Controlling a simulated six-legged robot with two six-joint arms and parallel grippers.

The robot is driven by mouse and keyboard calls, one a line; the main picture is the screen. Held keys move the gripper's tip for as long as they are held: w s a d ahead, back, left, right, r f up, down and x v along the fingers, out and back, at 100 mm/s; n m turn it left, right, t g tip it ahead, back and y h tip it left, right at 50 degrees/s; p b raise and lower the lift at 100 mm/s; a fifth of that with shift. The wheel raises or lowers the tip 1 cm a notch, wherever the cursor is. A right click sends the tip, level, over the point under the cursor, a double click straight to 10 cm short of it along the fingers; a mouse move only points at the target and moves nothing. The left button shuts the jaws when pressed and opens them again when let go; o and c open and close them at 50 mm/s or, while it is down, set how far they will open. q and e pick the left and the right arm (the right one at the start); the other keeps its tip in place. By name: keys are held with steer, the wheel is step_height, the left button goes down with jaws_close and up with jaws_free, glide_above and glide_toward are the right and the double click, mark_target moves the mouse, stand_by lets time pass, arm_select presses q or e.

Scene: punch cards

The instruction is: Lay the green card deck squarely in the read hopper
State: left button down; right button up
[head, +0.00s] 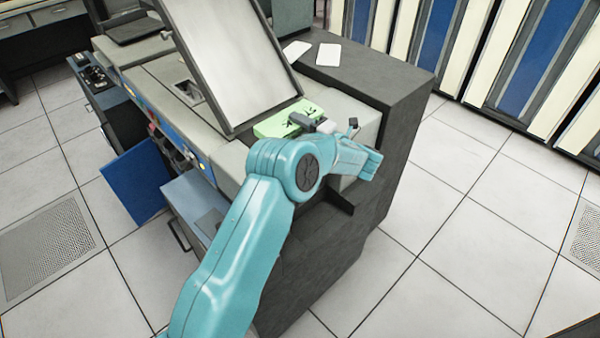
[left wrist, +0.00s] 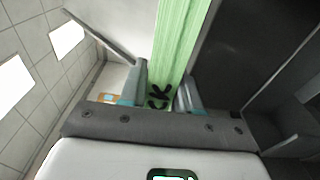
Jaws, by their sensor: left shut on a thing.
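The green card deck (head: 287,118) is at the lower right edge of the large slanted panel (head: 235,60) of the grey card machine. My left gripper (head: 303,124) reaches it from the right side of the machine and is shut on the deck. In the left wrist view the deck (left wrist: 183,40) runs away from me between the two fingers of the left gripper (left wrist: 165,90). I cannot clearly make out the read hopper or whether the deck touches its floor; the arm and panel hide that part. My right gripper is not in view.
Two white cards (head: 328,54) lie on the machine's dark top (head: 385,85) behind the deck. A blue panel (head: 138,180) hangs at the machine's front left. Tall blue and cream cabinets (head: 525,55) stand at the back right. The tiled floor (head: 460,240) at right is clear.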

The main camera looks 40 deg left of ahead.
arm_select(q)
step_height(320, 180, down, 14)
steer(key=b, duration=1.2)
steer(key=shift+f+b, duration=0.2)
steer(key=shift+b, duration=0.1)
steer(key=shift+w, duration=0.1)
steer(key=shift+f+b, duration=0.55)
steer(key=shift+f, duration=0.95)
steer(key=shift+f, duration=0.1)
steer(key=shift+f+b, duration=2.05)
steer(key=shift+f, duration=1.95)
